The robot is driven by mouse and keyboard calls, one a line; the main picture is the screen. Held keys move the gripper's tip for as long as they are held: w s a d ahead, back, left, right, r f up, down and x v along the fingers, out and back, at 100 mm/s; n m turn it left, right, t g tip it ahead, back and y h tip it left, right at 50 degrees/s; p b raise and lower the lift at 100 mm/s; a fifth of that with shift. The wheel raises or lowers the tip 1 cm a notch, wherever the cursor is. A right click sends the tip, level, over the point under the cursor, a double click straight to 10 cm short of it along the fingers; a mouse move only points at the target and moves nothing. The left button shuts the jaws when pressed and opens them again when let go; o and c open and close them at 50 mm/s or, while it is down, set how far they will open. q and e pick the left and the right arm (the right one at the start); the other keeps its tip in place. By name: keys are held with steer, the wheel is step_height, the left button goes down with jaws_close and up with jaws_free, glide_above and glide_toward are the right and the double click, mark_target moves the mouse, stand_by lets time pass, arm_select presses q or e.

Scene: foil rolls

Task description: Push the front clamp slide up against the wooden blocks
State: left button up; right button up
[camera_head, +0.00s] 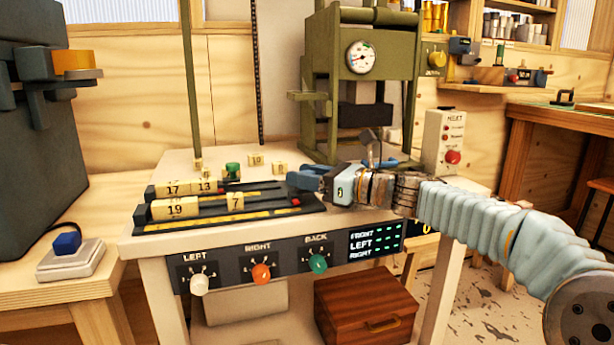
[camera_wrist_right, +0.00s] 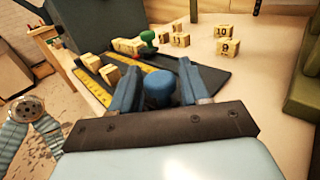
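In the head view two dark rails lie on the table. The front rail (camera_head: 215,224) holds wooden block 19 (camera_head: 177,208) and block 7 (camera_head: 236,202), with a gap between them. The back rail holds block 17 (camera_head: 172,189) and block 13 (camera_head: 205,186). My right gripper (camera_head: 303,180) is low over the rails' right end. In the right wrist view its fingers (camera_wrist_right: 160,72) are open, one on each side of a blue knob (camera_wrist_right: 158,90); firm contact cannot be seen. The slide under the knob is mostly hidden. A green knob (camera_head: 232,170) stands farther back. My left gripper is not shown.
Several loose numbered blocks (camera_head: 279,169) lie behind the rails. A green press (camera_head: 361,85) stands at the back right, with a control box (camera_head: 444,140) beside it. A panel with coloured knobs (camera_head: 261,273) runs along the table's front. A blue button (camera_head: 67,242) sits at left.

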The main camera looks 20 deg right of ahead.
mark_target(229, 195)
jaws_close()
steer(key=a, duration=0.5)
steer(key=a+b, duration=0.1)
steer(key=a, duration=0.9)
steer(key=shift+s+a, duration=0.15)
steer(key=shift+s, duration=0.15)
steer(key=shift+o, duration=1.4)
jaws_free()
